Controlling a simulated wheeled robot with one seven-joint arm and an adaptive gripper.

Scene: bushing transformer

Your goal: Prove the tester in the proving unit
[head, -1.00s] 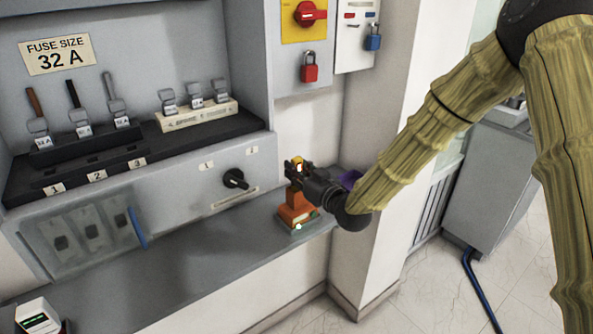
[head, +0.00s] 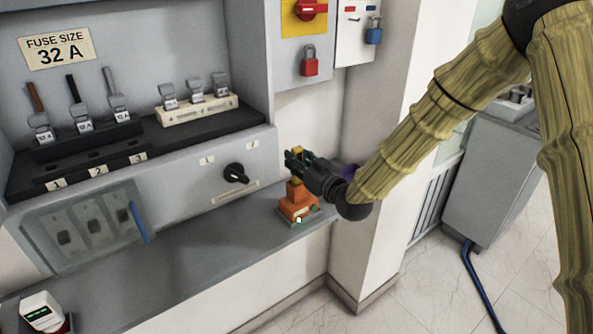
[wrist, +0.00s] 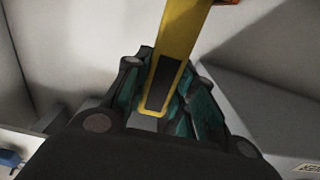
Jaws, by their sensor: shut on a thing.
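My gripper (head: 300,162) is at the right end of the grey shelf, shut on the yellow tester (head: 297,153). In the wrist view the yellow tester (wrist: 182,50), with a dark panel on it, stands between the fingers (wrist: 165,105). The orange proving unit (head: 297,203) stands on the shelf directly below the gripper, on a grey base with a small light at its front. The tester appears upright above or in the top of the unit; the fingers hide whether its tip is seated.
The grey shelf (head: 200,245) is mostly clear. A white device with a green display (head: 40,312) is at its left end. A black rotary switch (head: 236,173) and fuse holders (head: 80,125) are on the panel behind. A red padlock (head: 310,62) hangs above.

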